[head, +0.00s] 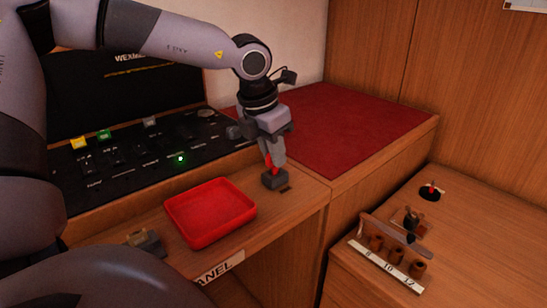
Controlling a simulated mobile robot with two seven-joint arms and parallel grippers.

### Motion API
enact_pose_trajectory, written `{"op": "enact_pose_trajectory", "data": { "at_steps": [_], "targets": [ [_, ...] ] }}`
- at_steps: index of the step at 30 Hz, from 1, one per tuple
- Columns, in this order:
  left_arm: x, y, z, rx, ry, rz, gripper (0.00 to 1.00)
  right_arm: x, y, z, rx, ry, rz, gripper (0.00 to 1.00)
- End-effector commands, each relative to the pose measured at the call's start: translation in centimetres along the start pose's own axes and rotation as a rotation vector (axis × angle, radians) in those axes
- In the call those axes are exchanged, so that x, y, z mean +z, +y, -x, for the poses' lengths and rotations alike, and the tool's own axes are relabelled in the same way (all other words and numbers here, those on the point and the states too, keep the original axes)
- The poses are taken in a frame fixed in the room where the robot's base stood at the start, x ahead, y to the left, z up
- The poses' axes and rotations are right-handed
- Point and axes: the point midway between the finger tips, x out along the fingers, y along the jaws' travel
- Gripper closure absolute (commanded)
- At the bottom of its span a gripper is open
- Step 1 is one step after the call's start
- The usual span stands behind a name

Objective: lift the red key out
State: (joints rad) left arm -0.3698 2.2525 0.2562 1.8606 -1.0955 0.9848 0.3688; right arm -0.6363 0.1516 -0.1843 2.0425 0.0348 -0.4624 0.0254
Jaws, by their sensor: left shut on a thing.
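The red key (269,163) is mostly hidden between my left gripper's fingers; a bit of red shows there. Below it a small dark grey block (275,181) sits on the wooden ledge, near the ledge's right end. My left gripper (272,160) points down from above and is shut on the red key. The key's lower end is at the top of the block; I cannot tell whether it is still inside. My right gripper is out of view.
A red tray (210,212), empty, lies on the ledge left of the block. Behind is a black control panel (130,150) with a lit green lamp. A red-topped surface (345,120) is at the back right.

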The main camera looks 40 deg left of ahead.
Motion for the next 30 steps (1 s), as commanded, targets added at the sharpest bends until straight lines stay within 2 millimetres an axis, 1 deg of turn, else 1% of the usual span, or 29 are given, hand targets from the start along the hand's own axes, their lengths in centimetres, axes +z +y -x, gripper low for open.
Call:
{"op": "enact_pose_trajectory", "data": {
  "at_steps": [1, 5, 12, 18, 21, 24, 30],
  "targets": [
    [0.4, 0.0, 1.0, 0.001, -0.005, 0.0, 1.0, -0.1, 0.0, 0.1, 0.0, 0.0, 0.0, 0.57],
    [1.2, 0.0, 3.8, 0.002, -0.007, 0.0, 1.0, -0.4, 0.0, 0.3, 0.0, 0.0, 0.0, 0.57],
    [2.8, 0.0, 9.9, 0.002, -0.008, 0.0, 1.0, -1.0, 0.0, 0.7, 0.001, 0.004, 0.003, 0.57],
    [4.0, 0.0, 14.1, 0.002, -0.005, 0.001, 1.0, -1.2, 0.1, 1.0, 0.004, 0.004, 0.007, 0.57],
    [4.4, 0.0, 15.6, 0.001, -0.005, 0.0, 1.0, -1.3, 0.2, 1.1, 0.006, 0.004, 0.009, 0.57],
    [4.7, 0.0, 16.6, 0.0, -0.004, 0.0, 1.0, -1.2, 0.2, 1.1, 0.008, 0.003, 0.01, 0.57],
    [4.9, 0.0, 17.7, 0.0, -0.003, -0.002, 1.0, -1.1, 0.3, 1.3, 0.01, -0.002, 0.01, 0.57]
  ]
}}
